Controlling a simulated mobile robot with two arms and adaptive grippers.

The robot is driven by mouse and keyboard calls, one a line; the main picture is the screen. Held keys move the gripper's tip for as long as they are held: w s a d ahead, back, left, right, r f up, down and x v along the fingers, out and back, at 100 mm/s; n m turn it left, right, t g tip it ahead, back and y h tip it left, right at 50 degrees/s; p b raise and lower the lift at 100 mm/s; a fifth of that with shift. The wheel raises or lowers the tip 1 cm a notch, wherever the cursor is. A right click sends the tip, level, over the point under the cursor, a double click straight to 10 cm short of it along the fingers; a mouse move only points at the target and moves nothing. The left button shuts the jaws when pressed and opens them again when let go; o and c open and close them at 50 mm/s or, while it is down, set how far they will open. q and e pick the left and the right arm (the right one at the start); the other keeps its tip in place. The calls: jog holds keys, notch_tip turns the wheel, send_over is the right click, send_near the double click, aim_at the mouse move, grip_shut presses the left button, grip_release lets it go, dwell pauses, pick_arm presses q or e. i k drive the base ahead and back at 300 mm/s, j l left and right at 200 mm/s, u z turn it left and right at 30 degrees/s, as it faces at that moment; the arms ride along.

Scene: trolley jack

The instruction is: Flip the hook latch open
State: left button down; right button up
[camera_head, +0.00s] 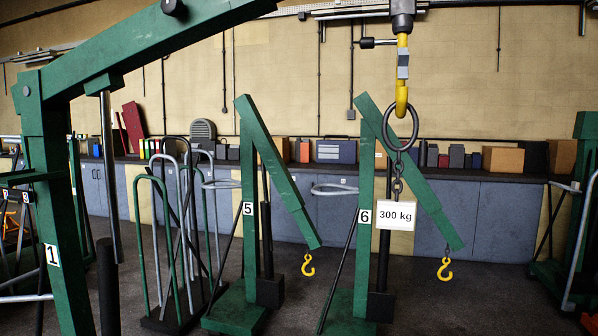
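A yellow hook (402,98) hangs at the upper right from a dark grey fitting (402,17). A small grey piece (403,64) sits on the yellow hook and may be the latch. From this angle I cannot tell whether it is closed or open. A dark metal ring (387,137) hangs at the hook's lower end, and a short chain (398,178) runs down from it to a white "300 kg" sign (396,216). Neither of my grippers is in view.
A green crane (55,205) marked 1 stands close on the left, its boom (150,45) crossing the top. Green cranes marked 5 (250,150) and 6 (362,190) stand behind, with smaller yellow hooks. A long cabinet (490,218) lines the back wall.

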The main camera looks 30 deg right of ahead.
aim_at(402, 54)
jog(key=i+z, duration=0.15)
jog(key=z, duration=0.25)
jog(key=i+z, duration=0.15)
jog(key=z, duration=0.25)
jog(key=i+j+z, duration=0.1)
jog(key=z, duration=0.35)
jog(key=i+j+z, duration=0.15)
jog(key=z, duration=0.25)
jog(key=i+j+z, duration=0.15)
jog(key=z, duration=0.25)
